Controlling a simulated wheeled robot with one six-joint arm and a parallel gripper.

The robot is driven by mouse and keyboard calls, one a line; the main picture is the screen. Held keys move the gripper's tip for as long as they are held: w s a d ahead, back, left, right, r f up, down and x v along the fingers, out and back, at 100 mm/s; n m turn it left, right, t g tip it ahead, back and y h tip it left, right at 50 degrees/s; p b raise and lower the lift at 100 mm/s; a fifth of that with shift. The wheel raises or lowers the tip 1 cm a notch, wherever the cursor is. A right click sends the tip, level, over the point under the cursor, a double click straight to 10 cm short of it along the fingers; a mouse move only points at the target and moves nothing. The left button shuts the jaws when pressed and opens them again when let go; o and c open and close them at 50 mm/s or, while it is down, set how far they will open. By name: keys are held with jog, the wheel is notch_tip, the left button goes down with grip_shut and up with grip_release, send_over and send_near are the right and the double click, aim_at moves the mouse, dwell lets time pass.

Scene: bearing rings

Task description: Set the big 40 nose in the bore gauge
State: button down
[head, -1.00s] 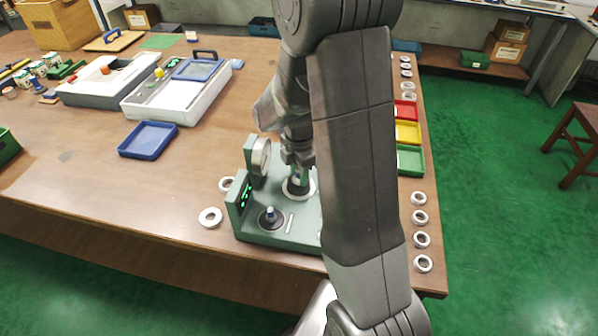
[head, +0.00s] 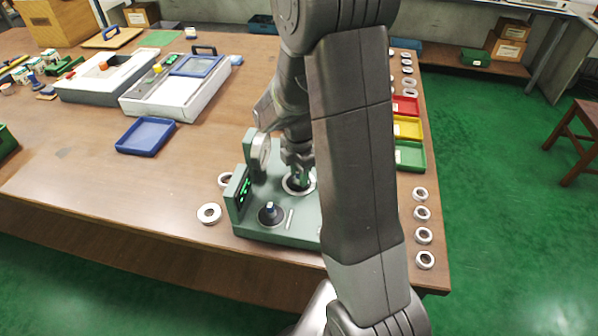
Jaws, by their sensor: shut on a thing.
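The bore gauge (head: 280,232) is a green block near the table's front edge, with a round dial (head: 260,152) and a lit green display (head: 244,188) on its left side. A pale ring (head: 287,190) with a dark middle is on its top. My gripper (head: 299,172) points down just over this ring, partly behind my own arm. It is shut on a dark piece, seemingly the big 40 nose, mostly hidden by the fingers and at the ring's opening. I cannot tell how deep it sits. A black round piece with a blue tip (head: 270,210) stands at the gauge's front left.
Loose metal rings lie left of the gauge (head: 209,213) and in a column along the right table edge (head: 422,213). Red, yellow and green trays (head: 410,155) stand at right. A blue tray (head: 146,136) lies at left, with clear table around it.

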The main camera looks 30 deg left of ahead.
jog(key=c, duration=0.9)
grip_release()
jog(key=shift+f, duration=0.1)
notch_tip(320, 180, up, 14)
jog(key=shift+f, duration=0.1)
